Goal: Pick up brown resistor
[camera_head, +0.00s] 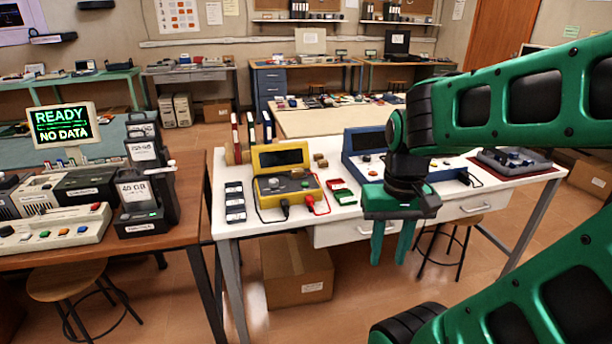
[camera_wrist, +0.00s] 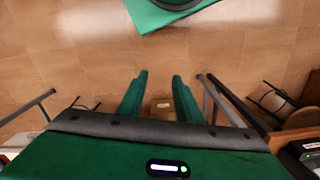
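My gripper (camera_head: 388,262) hangs in front of the white table (camera_head: 262,222), out past its front edge, fingers pointing down. The fingers are apart with nothing between them. The wrist view also shows my gripper (camera_wrist: 159,76) open and empty over the tiled floor. Small brown blocks (camera_head: 321,160) lie on the white table, right of the yellow meter (camera_head: 283,172). They are too small for me to tell whether one is the brown resistor. No resistor shows in the wrist view.
A blue instrument (camera_head: 362,142) stands behind my gripper on the white table, with red and green small trays (camera_head: 340,190) nearby. A cardboard box (camera_head: 297,280) is under the table. A stool (camera_head: 455,235) stands at right. A brown table (camera_head: 185,215) is at left.

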